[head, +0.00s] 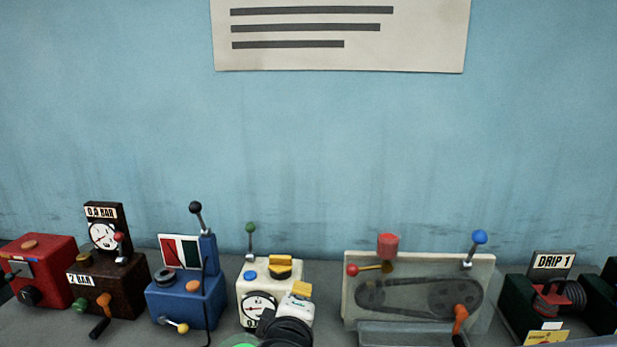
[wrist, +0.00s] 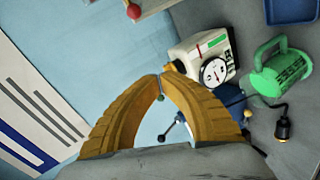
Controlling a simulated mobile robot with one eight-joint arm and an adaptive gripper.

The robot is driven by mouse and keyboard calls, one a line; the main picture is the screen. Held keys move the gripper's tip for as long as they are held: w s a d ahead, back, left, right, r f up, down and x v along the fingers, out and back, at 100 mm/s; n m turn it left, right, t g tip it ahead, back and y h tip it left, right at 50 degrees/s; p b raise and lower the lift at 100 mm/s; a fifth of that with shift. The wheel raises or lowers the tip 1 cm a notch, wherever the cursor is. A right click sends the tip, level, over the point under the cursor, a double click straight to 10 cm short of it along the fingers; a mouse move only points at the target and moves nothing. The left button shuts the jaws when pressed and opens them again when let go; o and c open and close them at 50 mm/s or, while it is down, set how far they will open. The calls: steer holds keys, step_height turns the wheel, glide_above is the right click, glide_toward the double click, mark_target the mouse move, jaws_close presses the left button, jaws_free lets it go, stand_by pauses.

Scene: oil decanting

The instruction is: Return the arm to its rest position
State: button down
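The fingers are in front of the blue wall and partly cover the machines behind.
A row of machines lines the wall: a red box (head: 45,262), blue box (head: 185,300), white gauge unit (head: 258,305), belt panel (head: 415,300) and DRIP 1 unit (head: 550,285). A green can (wrist: 280,72) and blue tray (wrist: 291,10) stand nearby. The wall above is clear below a poster (head: 340,55).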

steer(key=s+d+f+m+g+h, duration=0.1)
steer(key=s+d+m+g, duration=0.15)
steer(key=d, duration=0.35)
steer(key=s+d+f+m+g, duration=0.1)
steer(key=d+f+m, duration=0.15)
steer(key=d, duration=0.45)
steer(key=s+d+f+m+g+y, duration=0.2)
steer(key=s+d+m+g, duration=0.1)
steer(key=s+d+m, duration=0.4)
steer(key=s+m, duration=0.2)
steer(key=s, duration=0.2)
steer(key=shift+d, duration=0.4)
